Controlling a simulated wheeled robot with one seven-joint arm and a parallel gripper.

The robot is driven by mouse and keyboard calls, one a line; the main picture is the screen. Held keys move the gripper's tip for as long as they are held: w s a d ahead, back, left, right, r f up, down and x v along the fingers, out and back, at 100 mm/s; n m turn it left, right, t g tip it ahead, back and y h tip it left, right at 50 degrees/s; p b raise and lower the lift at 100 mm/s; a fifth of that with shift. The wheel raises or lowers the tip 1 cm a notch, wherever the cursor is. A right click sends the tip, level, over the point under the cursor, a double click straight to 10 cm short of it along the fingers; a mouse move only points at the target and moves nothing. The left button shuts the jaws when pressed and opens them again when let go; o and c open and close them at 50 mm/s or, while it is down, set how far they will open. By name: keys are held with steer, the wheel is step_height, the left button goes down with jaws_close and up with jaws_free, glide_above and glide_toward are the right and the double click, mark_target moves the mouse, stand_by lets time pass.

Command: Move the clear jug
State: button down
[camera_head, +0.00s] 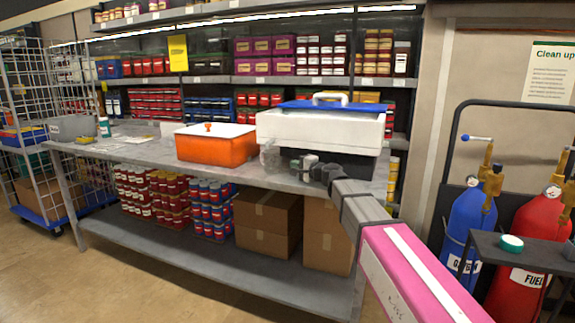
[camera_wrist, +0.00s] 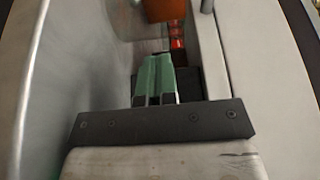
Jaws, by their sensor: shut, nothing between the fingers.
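The clear jug (camera_head: 270,155) stands upright on the grey workbench (camera_head: 105,150), between the orange box and the white cooler. It is see-through and small in the head view. My gripper (camera_head: 302,164) is low in front of the cooler, just right of the jug; I cannot tell whether it touches the jug. In the wrist view, my gripper's green fingers (camera_wrist: 157,75) are together with nothing between them. A large, smooth grey surface fills the left of the wrist view; I cannot tell whether it is the jug.
The orange box (camera_head: 215,147) with a white lid is left of the jug. The white cooler (camera_head: 322,130) with a blue lid (camera_head: 335,106) stands behind my gripper. A pale surface (camera_wrist: 260,80) borders the fingers on the right in the wrist view. The bench's front left is mostly clear.

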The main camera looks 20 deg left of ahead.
steer(key=v, duration=0.7)
steer(key=shift+s+d, duration=0.25)
steer(key=shift+d, duration=0.1)
steer(key=c, duration=1.8)
jaws_free()
